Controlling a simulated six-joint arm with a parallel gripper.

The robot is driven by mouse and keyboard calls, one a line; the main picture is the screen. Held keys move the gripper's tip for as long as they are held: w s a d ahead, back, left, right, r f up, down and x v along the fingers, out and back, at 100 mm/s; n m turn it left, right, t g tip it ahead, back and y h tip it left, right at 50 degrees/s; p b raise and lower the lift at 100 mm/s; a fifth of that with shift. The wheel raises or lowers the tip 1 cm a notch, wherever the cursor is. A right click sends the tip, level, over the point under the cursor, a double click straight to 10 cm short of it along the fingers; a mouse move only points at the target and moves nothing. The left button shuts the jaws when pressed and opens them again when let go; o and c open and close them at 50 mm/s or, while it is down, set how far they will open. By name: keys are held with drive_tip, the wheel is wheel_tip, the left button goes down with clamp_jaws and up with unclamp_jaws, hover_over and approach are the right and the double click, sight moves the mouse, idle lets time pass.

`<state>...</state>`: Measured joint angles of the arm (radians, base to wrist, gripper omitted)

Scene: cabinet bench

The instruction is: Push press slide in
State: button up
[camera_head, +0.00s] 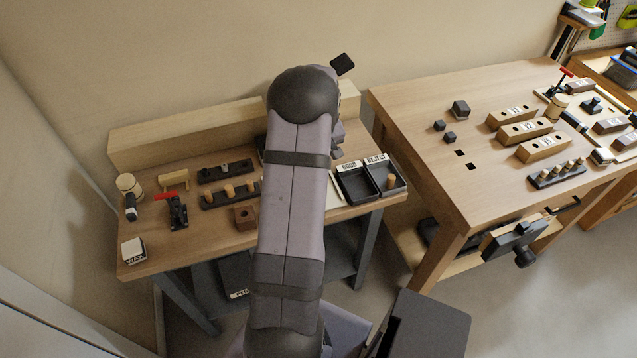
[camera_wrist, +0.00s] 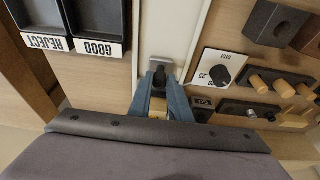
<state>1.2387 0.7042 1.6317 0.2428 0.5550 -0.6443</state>
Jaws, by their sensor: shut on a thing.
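A pale upright-looking strip (camera_wrist: 176,30), which seems to be the press slide, runs down the middle of the wrist view. A dark knob with a grey top (camera_wrist: 159,65) sits on it. My gripper (camera_wrist: 160,82) has its blue fingers closed together at this knob, and a yellowish part shows between the finger bases. In the head view my own arm hides the gripper and most of the slide. Only a pale edge of the strip (camera_head: 336,186) shows to the right of the arm. How far in the slide sits cannot be told.
Black GOOD (camera_wrist: 97,22) and REJECT (camera_wrist: 40,15) trays stand beside the strip. On its other side is a white plate with a black dial (camera_wrist: 219,74). Peg racks (camera_head: 230,193), a red-handled clamp (camera_head: 176,208) and a WAX block (camera_head: 133,251) stand further left on the bench.

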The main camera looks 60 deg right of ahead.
drive_tip(key=shift+w+d+b, duration=0.15)
drive_tip(key=shift+d+b, duration=0.05)
drive_tip(key=shift+b, duration=0.3)
drive_tip(key=shift+w+d+t+h+b, duration=0.25)
drive_tip(key=shift+t+h+b, duration=0.05)
drive_tip(key=shift+b, duration=0.4)
drive_tip(key=shift+w+d+b, duration=0.1)
drive_tip(key=shift+d+b, duration=0.05)
drive_tip(key=shift+b, duration=0.3)
drive_tip(key=shift+w+d+r+t+h+b, duration=0.15)
drive_tip(key=shift+w+r+t+h+b, duration=0.05)
drive_tip(key=shift+r+t+h+b, duration=0.2)
drive_tip(key=o, duration=0.8)
drive_tip(key=shift+f, duration=0.1)
drive_tip(key=shift+c, duration=0.2)
drive_tip(key=shift+f, duration=0.1)
drive_tip(key=shift+s, duration=0.1)
drive_tip(key=p+v, duration=0.3)
drive_tip(key=v, duration=0.4)
